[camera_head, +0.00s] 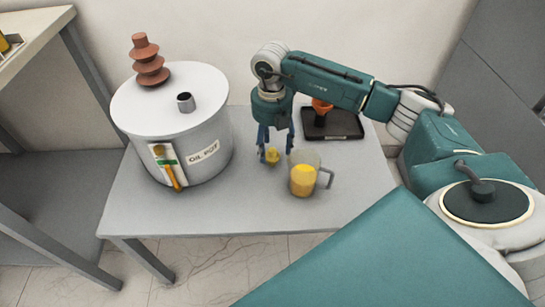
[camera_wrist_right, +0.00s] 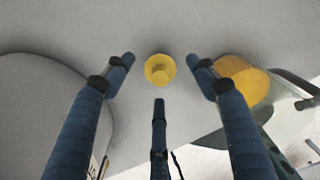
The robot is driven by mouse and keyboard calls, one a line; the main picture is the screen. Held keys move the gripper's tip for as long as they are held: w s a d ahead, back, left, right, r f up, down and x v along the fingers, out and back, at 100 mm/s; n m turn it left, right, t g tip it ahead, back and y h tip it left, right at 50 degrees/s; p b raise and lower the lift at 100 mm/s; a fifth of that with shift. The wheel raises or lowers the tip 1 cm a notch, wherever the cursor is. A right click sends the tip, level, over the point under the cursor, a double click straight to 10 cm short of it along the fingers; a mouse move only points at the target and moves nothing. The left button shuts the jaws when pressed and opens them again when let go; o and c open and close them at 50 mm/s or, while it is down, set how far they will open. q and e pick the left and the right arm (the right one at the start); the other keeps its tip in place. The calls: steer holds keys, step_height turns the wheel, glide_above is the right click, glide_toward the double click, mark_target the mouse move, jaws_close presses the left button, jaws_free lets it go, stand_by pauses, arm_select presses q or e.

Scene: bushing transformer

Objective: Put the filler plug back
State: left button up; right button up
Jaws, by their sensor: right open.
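The yellow filler plug (camera_head: 272,156) stands on the grey table between the transformer and a jug. In the right wrist view the plug (camera_wrist_right: 160,70) shows as a round yellow disc with a smaller knob. My right gripper (camera_head: 275,150) is open and points down over the plug, with its blue fingers spread around it and apart from it in the wrist view (camera_wrist_right: 160,75). The transformer (camera_head: 190,145) is a grey-white drum at the left of the table. A short open filler neck (camera_head: 186,103) rises from its lid. My left gripper is not in view.
A clear jug (camera_head: 304,177) with yellow oil stands close to the right of the plug. A black tray (camera_head: 340,124) with an orange funnel-like item (camera_head: 321,110) lies behind. A brown bushing (camera_head: 148,62) stands on the lid. The table's front (camera_head: 230,215) is clear.

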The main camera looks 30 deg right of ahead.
mark_target(272, 149)
step_height(272, 149, down, 2)
steer(key=shift+f, duration=0.1)
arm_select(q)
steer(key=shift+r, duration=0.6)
arm_select(e)
steer(key=c, duration=1.2)
